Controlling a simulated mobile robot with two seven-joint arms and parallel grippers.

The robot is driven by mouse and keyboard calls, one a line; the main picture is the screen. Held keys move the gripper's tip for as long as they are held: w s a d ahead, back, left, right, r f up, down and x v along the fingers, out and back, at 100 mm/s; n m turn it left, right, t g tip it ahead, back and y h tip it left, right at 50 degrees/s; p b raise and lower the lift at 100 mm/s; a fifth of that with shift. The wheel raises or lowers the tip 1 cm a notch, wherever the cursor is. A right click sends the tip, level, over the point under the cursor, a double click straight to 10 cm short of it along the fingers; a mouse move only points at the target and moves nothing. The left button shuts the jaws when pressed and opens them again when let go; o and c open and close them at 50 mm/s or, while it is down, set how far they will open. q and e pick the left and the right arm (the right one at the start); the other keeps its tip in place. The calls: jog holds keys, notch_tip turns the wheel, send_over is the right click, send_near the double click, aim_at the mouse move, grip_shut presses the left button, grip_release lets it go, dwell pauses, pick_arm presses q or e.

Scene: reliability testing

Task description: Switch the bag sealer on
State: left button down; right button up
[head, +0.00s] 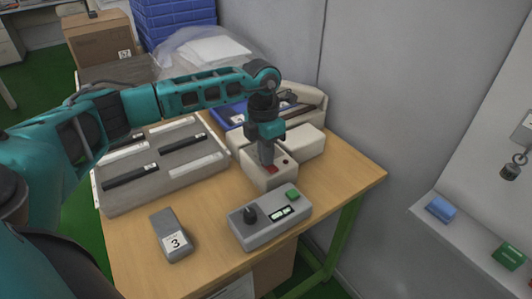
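The bag sealer (258,175) is a cream-coloured device on the wooden table, with its long body reaching back to the right. A red switch (271,169) shows on its front top face, with a small red dot to its right. My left gripper (267,160) points straight down over this face, its tips at or just above the red switch. Its fingers look together as one narrow grey prong, with nothing held. I cannot tell whether they touch the switch, which they partly cover. My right gripper is not in view.
A grey control box (270,218) with a black knob and green button stands in front of the sealer. A grey block marked 3 (171,236) and a slotted grey tray (165,170) are to the left. A wall (415,80) rises behind the table.

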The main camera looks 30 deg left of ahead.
pick_arm(q)
jog(key=shift+s+f, duration=0.2)
jog(key=shift+f, duration=0.3)
jog(key=shift+s+d+p, duration=0.2)
jog(key=shift+d+p, duration=0.25)
jog(key=shift+d, duration=0.25)
jog(key=shift+r+p, duration=0.3)
jog(key=shift+r, duration=0.2)
jog(key=r+p, duration=0.1)
jog(key=a+r, duration=0.1)
jog(key=r, duration=0.1)
jog(key=w+r+p, duration=0.1)
jog(key=r, duration=0.1)
jog(key=shift+a+p, duration=0.2)
jog(key=shift+p, duration=0.1)
notch_tip(320, 180, up, 9)
jog(key=a, duration=0.1)
jog(key=shift+b, duration=0.35)
